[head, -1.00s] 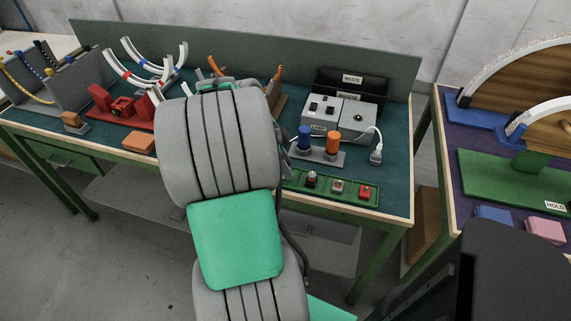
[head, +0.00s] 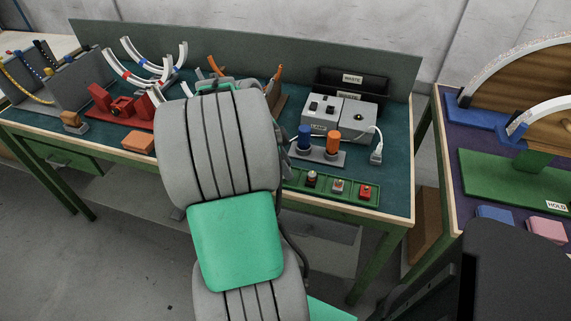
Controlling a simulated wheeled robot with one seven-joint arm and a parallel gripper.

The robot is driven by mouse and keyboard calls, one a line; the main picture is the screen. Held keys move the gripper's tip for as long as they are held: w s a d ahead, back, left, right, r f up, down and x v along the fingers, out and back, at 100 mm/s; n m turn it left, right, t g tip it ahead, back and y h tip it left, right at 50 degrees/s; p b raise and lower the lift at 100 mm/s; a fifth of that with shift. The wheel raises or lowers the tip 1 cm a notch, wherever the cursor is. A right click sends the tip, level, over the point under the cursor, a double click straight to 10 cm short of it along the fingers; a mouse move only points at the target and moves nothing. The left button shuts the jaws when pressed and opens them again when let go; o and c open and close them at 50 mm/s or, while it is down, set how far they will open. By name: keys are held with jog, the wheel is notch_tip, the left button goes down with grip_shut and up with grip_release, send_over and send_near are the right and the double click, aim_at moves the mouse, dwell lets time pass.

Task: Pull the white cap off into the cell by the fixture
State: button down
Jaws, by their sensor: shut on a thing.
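I cannot make out the white cap in the head view. My own arm covers the middle of the bench, and my gripper's jaws are hidden behind it. A red fixture (head: 112,109) stands on the bench to the left of my arm. Pale curved tubes (head: 137,78) with coloured bands rise behind and beside it. A green tray (head: 351,195) with small red and pale pieces in it lies along the front edge, right of my arm. I cannot tell which cell is the one by the fixture.
Grey control boxes (head: 357,121), a stand with blue and orange cylinders (head: 331,157) and a black waste bin (head: 372,86) are on the right of the bench. An orange block (head: 138,143) lies near the front left. A second table with a green base (head: 510,180) is at far right.

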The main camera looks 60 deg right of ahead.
jog(key=shift+f+b, duration=0.4)
jog(key=shift+f, duration=0.1)
dwell(0.3)
jog(key=c, duration=0.9)
grip_release()
jog(key=shift+r, duration=0.1)
jog(key=shift+r+p, duration=2.4)
jog(key=shift+r, duration=0.85)
jog(key=shift+f, duration=0.1)
